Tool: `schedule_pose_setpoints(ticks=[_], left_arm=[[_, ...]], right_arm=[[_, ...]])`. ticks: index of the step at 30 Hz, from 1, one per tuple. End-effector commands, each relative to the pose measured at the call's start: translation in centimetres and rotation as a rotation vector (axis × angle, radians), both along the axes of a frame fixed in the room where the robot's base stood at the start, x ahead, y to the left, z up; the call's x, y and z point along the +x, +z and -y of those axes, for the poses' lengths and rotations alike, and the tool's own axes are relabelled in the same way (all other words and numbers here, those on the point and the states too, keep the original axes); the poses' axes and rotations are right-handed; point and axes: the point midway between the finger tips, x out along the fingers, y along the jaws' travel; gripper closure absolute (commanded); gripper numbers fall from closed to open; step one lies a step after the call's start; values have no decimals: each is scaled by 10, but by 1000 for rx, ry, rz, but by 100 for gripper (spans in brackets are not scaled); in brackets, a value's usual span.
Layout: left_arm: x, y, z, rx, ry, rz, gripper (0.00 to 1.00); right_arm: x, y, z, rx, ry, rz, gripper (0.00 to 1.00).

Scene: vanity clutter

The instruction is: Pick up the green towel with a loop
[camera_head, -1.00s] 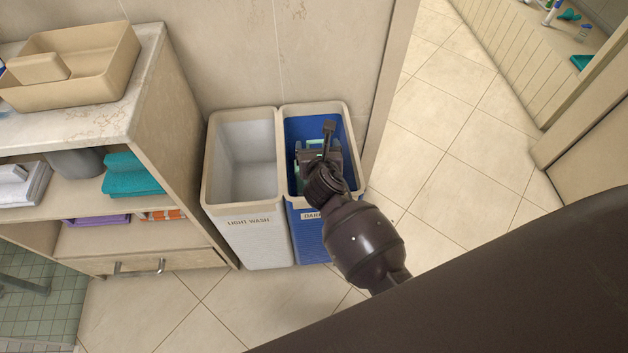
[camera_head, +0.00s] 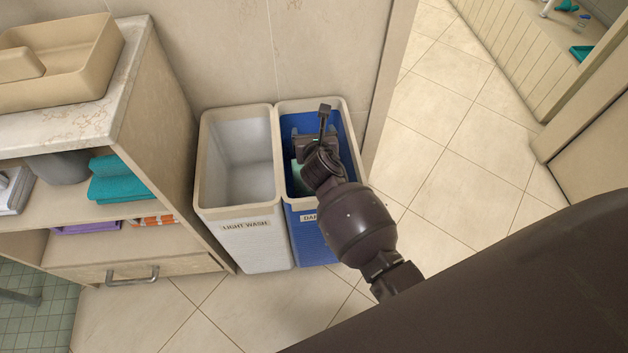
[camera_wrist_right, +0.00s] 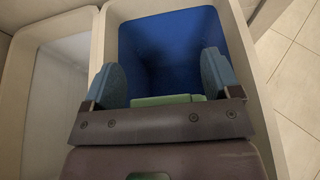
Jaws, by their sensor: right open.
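The green towel shows only in part. A light green piece (camera_wrist_right: 165,100) lies across the space between my right gripper's fingers, close to the palm, in the right wrist view. A small green patch (camera_head: 297,176) shows inside the blue bin beside my wrist in the head view. The rest is hidden by my gripper, and no loop can be made out. My right gripper (camera_head: 318,138) is over the mouth of the blue bin (camera_head: 310,252). Its two fingers stand wide apart in the wrist view (camera_wrist_right: 160,75), with the blue interior between them. My left gripper is out of view.
A white "light wash" bin (camera_head: 262,250) stands against the blue one on the left and looks empty. A shelf unit (camera_head: 170,150) with teal towels (camera_head: 122,180) and a beige basin (camera_head: 85,80) is further left. Tiled floor (camera_head: 450,130) is clear on the right.

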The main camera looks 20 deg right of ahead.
Motion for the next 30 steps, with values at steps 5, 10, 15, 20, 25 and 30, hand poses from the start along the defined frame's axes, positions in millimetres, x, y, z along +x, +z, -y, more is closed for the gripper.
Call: schedule_pose_setpoints(ticks=[5,10,15,20,25,30], left_arm=[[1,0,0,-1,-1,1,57],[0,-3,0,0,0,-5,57],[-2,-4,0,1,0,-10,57],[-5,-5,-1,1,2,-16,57],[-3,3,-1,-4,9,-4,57],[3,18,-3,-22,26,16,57]], right_arm=[[0,0,0,0,0,0,42],[0,0,0,0,0,0,68],[0,0,0,0,0,0,87],[0,0,0,0,0,0,87],[1,13,0,-1,0,6,87],[3,49,1,-3,0,17,87]])
